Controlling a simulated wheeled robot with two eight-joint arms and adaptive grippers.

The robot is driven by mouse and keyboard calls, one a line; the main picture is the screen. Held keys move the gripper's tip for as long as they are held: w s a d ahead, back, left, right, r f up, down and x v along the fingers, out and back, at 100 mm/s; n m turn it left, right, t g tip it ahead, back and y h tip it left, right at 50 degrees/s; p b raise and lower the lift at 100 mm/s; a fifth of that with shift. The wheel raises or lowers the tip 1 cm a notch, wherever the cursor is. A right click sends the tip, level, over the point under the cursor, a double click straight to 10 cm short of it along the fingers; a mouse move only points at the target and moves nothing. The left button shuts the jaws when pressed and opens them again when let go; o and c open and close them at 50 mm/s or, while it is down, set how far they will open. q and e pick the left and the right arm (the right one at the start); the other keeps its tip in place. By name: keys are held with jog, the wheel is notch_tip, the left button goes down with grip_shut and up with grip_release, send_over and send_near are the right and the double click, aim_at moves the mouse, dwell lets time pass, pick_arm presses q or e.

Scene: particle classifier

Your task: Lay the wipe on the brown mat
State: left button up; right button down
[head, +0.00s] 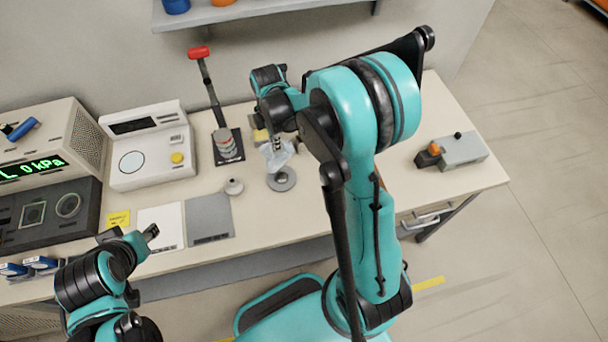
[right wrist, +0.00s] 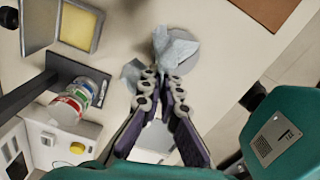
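The wipe (head: 276,153) is a crumpled pale blue-white cloth. It hangs from my right gripper (head: 272,130) just above a grey round disc (head: 281,181). In the right wrist view the fingers (right wrist: 162,92) are closed on the wipe (right wrist: 176,50), which covers part of the disc (right wrist: 208,50). I cannot tell whether the cloth touches the disc. The brown mat (right wrist: 270,8) shows at the top of the right wrist view, apart from the wipe.
A red-handled press (head: 213,95) with a banded cylinder stands left of the wipe. A small round weight (head: 233,186), white and grey pads (head: 209,218), and a white scale (head: 147,150) lie further left. A grey block device (head: 461,151) is at the right end.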

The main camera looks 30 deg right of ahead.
jog(key=s+d, duration=1.7)
jog(key=d, duration=0.2)
jog(key=shift+d+r+b, duration=0.15)
jog(key=shift+r+b, duration=0.15)
jog(key=shift+r, duration=0.15)
